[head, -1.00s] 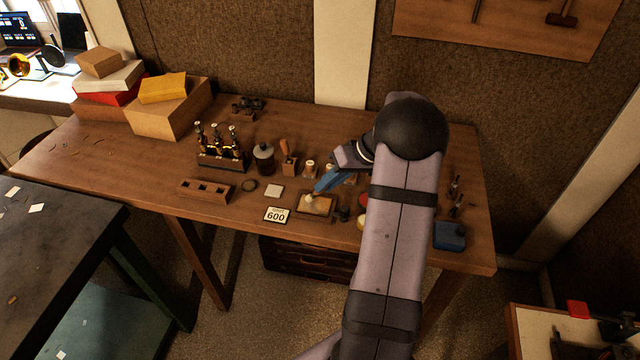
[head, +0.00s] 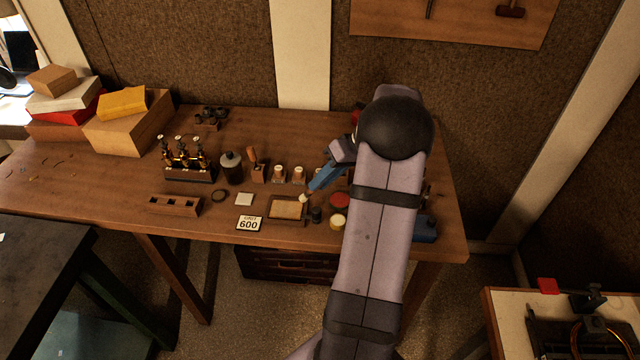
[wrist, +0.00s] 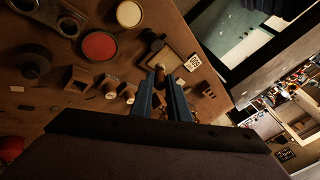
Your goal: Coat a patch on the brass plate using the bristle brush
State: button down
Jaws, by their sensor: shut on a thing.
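The brass plate (head: 287,210) lies flat in a dark-rimmed tray near the front edge of the bench; it also shows in the wrist view (wrist: 178,60). My gripper (head: 313,188) is at the plate's right end, its blue fingers slanting down to the left. It is shut on the bristle brush, whose pale bristle tip (head: 304,199) shows below the fingers at the plate's upper right corner. I cannot tell whether the bristles touch the plate. In the wrist view the brush (wrist: 160,73) is a small brown piece between the fingertips (wrist: 162,82). No coated patch can be made out.
Right of the plate stand a small dark pot (head: 316,215), a red tin (head: 340,200) and a cream tin (head: 337,222). A "600" card (head: 248,223) lies left of it. Small wooden holders (head: 279,177) and a dark jar (head: 231,168) stand behind.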

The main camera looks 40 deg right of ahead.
jog(key=shift+r+p, duration=1.25)
jog(key=shift+r, duration=1.2)
jog(key=w+a+r+g+h+p, duration=0.2)
jog(key=w+a+r+p, duration=0.2)
jog(key=w+a, duration=0.3)
jog(key=shift+a+r, duration=0.5)
jog(key=shift+a, duration=0.65)
jog(key=shift+f, duration=0.2)
jog(key=shift+f+b, duration=1.95)
jog(key=shift+f, duration=0.35)
jog(key=shift+r, duration=0.1)
